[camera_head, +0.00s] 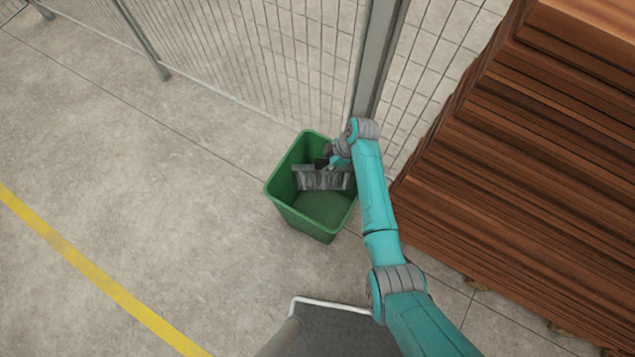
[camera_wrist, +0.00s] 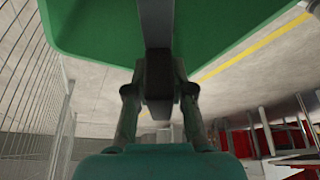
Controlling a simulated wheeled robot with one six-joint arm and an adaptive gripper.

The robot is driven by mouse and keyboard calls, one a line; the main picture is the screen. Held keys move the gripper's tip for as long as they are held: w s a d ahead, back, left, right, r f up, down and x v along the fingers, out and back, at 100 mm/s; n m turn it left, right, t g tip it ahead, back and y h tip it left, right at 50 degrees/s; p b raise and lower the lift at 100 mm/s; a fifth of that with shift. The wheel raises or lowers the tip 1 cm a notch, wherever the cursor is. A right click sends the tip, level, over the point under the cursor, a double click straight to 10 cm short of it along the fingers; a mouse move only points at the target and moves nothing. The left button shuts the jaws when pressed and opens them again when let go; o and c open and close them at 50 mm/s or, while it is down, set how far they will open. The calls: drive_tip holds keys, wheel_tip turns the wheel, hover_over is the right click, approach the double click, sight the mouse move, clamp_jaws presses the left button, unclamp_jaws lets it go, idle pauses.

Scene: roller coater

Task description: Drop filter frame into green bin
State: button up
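The green bin (camera_head: 290,205) stands open on the floor at the centre of the head view. Its wall also fills the top of the wrist view (camera_wrist: 90,25). The grey filter frame (camera_head: 322,181) is at the bin's mouth, over or inside its upper part; the exact height cannot be told. My gripper (camera_head: 326,164) reaches over the bin's far right side and holds the frame. In the wrist view, my gripper (camera_wrist: 158,88) is closed around a dark part of the filter frame (camera_wrist: 156,25), whose narrow bar extends against the green. The bin floor in sight is empty.
A wire mesh fence (camera_head: 275,60) with a grey post (camera_head: 377,60) stands right behind the bin. A tall stack of brown boards (camera_head: 540,150) is close on the right. Open concrete floor with a yellow line (camera_head: 85,265) lies to the left.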

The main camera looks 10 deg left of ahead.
drive_tip(key=o, duration=0.5)
drive_tip(key=v, duration=1.2)
drive_tip(key=shift+a, duration=0.1)
